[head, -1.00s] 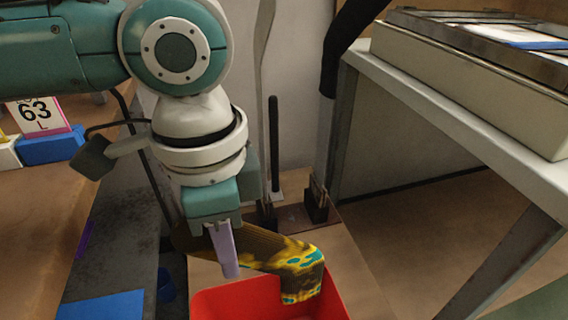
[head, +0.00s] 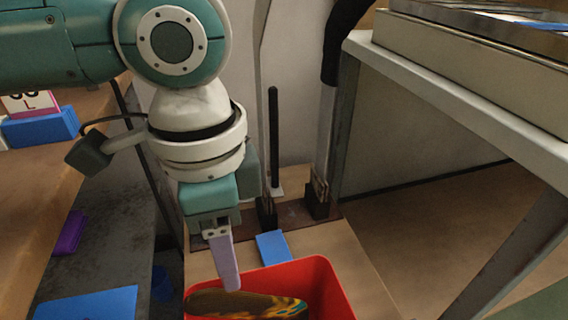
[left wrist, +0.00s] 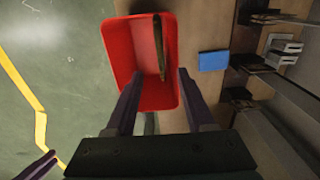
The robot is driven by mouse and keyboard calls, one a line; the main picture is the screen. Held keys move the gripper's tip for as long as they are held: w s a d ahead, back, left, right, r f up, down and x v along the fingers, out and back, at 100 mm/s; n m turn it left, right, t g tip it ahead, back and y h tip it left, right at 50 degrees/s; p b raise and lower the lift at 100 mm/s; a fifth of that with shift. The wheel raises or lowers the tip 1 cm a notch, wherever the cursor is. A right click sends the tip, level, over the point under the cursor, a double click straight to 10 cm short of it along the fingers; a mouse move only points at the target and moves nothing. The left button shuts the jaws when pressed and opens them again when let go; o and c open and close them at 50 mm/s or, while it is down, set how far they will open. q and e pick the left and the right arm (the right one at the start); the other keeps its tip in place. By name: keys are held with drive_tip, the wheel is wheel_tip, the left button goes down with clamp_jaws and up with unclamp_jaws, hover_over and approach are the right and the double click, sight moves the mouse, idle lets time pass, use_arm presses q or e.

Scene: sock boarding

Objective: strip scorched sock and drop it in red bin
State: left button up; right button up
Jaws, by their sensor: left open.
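The scorched sock (head: 245,304), brown with yellow and teal patches, is low inside the red bin (head: 335,284) in the head view. In the left wrist view the sock (left wrist: 159,45) shows as a thin edge-on strip over the red bin (left wrist: 120,45). I cannot tell whether it rests on the bin floor. My left gripper (head: 232,287) points down over the bin, with one finger showing in the head view. In the left wrist view the left gripper (left wrist: 158,75) is open, its fingers apart on either side of the strip.
Upright boards stand behind the bin, one bare (head: 262,100) and one with black fabric over its top (head: 343,40). A blue pad (head: 273,246) lies behind the bin. A white table (head: 450,95) bearing a shallow case stands right. A wooden bench (head: 45,190) is at left.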

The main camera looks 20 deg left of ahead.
use_arm(q)
wheel_tip(320, 180, up, 10)
drive_tip(key=p, duration=0.4)
drive_tip(key=shift+p, duration=0.3)
idle(0.5)
drive_tip(key=s+d+r+n+t+h+p, duration=0.1)
drive_tip(key=s+d+r+h+p, duration=0.2)
drive_tip(key=r+p, duration=0.55)
drive_tip(key=s+d+r+n+t+h+p, duration=0.1)
drive_tip(key=s+d+r+p, duration=0.2)
drive_tip(key=d+r+p, duration=0.5)
drive_tip(key=s+a+r+n+t+y+p, duration=0.1)
drive_tip(key=s+a+r+n+p, duration=0.15)
drive_tip(key=a+p, duration=0.25)
drive_tip(key=s+a+r+n+y+p, duration=0.2)
drive_tip(key=a+r+p, duration=0.2)
drive_tip(key=a+p, duration=0.2)
drive_tip(key=s+a+r+n+t+y+p, duration=0.1)
drive_tip(key=s+a+r+n+p, duration=0.2)
drive_tip(key=a+r+p, duration=0.15)
wheel_tip(320, 180, up, 35)
drive_tip(key=p, duration=3.6)
drive_tip(key=shift+w+f, duration=0.15)
drive_tip(key=shift+w, duration=0.15)
